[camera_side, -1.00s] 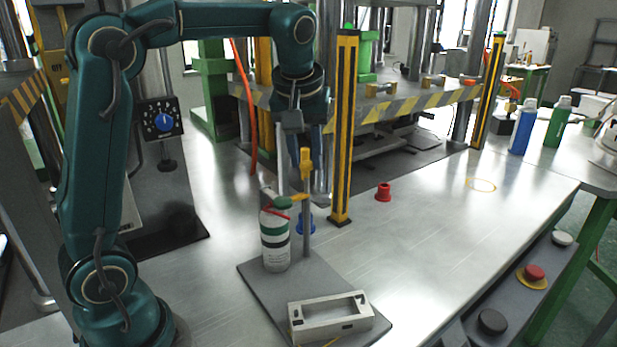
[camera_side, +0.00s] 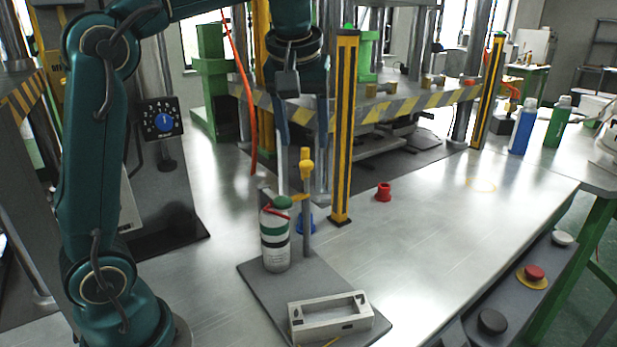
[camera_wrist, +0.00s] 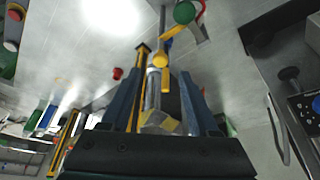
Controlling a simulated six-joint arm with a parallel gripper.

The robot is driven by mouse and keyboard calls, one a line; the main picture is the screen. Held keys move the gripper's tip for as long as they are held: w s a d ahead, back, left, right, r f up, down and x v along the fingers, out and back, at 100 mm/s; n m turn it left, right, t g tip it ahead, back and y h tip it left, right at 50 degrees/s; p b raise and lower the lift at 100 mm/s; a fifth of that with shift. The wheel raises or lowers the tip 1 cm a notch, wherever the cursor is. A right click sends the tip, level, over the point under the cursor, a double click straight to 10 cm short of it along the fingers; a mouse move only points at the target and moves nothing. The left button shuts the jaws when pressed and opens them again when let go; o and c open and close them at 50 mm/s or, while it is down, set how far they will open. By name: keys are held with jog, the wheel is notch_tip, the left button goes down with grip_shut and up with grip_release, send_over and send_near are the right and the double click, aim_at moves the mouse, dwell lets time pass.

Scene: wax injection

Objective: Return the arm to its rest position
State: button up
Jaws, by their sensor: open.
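My gripper (camera_side: 302,140) hangs from my teal arm, pointing down, above the yellow-topped post and the white-and-green canister (camera_side: 275,240). Its two blue fingers are apart and hold nothing. In the wrist view the open fingers of my gripper (camera_wrist: 160,95) show with the post's yellow knob (camera_wrist: 160,61) beyond and between them. The post (camera_side: 306,210) and the canister stand upright on a grey base plate (camera_side: 262,290). A white rectangular frame (camera_side: 330,335) lies at the front of that plate.
A yellow-and-black pillar (camera_side: 343,130) stands just right of my gripper. The press bed (camera_side: 420,100) with a striped edge is behind. The table's right front is clear.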

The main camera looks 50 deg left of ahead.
jog(key=s+d+m+t+h, duration=0.15)
jog(key=s+d, duration=0.25)
jog(key=s, duration=0.4)
jog(key=s+d+f+m+h, duration=0.1)
jog(key=s+d+f+m, duration=0.3)
jog(key=s+f+m, duration=0.3)
notch_tip(320, 180, down, 3)
jog(key=shift+d+r+t+h, duration=0.1)
jog(key=shift+d+t+h, duration=0.15)
jog(key=shift+t+h, duration=0.15)
jog(key=shift+m, duration=0.25)
